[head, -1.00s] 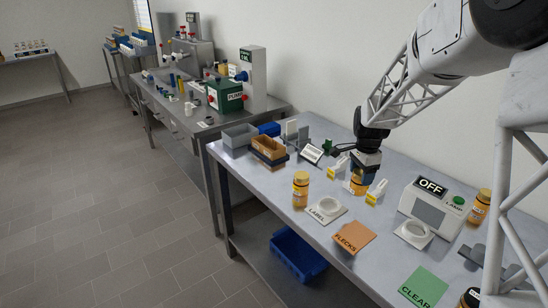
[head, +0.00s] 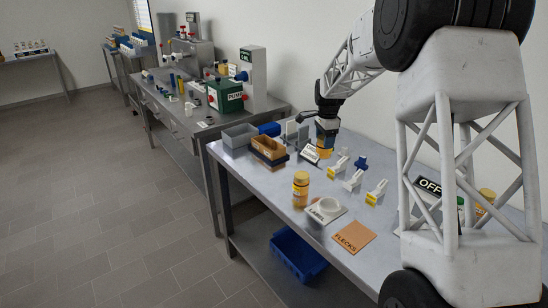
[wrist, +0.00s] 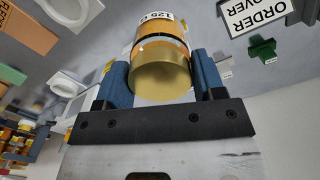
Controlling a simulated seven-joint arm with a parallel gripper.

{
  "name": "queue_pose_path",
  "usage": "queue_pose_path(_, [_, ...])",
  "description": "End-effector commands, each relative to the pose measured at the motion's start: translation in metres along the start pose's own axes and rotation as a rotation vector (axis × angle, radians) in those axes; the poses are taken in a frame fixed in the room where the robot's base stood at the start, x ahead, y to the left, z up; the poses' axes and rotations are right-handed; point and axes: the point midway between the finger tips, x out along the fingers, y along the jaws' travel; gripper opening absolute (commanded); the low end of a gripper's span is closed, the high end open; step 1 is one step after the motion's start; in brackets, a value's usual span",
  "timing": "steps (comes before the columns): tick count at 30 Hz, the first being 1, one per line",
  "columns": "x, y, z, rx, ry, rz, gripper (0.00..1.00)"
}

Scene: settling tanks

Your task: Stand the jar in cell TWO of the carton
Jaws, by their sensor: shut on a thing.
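The brown carton (head: 268,149) stands to the left of my gripper, near the table's left end. Its cells and their markings are too small to tell apart. I cannot tell how far the jar is above the table.
The ORDER sign (head: 311,154) and grey upright plates (head: 291,131) stand between my gripper and the carton. A grey bin (head: 239,136) is behind the carton. White-and-yellow stands (head: 353,180) are to the right.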

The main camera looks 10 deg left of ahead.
Motion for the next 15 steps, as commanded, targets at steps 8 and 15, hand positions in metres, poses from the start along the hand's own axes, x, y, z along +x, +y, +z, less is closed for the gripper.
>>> queue_pose_path(8, [-0.002, -0.053, 0.022, -0.002, 0.000, -0.001, 0.27])
queue_pose_path(15, [-0.002, -0.095, 0.043, -0.002, 0.000, -0.001, 0.27])
